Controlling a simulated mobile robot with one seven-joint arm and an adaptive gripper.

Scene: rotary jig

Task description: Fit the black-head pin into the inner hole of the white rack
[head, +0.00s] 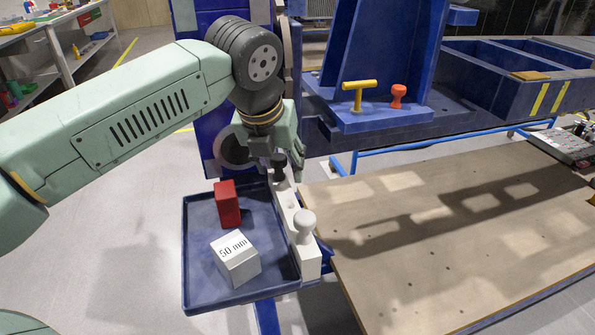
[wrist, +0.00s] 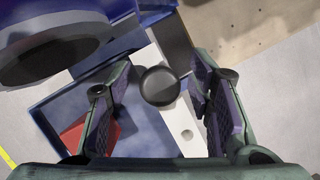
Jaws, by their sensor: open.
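The black-head pin (head: 279,161) stands at the far end of the white rack (head: 311,262), which runs along the right side of the blue tray. In the wrist view the round black head (wrist: 160,86) lies between my open fingers, with a gap on both sides. Its shaft is hidden below the head, so I cannot tell how deep it sits. My gripper (head: 286,166) is open around the pin and partly hidden by my wrist in the head view. An empty hole (wrist: 187,134) shows in the rack. A white-head pin (head: 304,226) stands at the rack's near end.
The blue tray (head: 195,289) holds a red block (head: 227,204) and a white "50 mm" block (head: 235,258). A wooden table (head: 420,285) lies right. A blue fixture behind carries a yellow T-handle (head: 359,94) and a red knob (head: 398,95).

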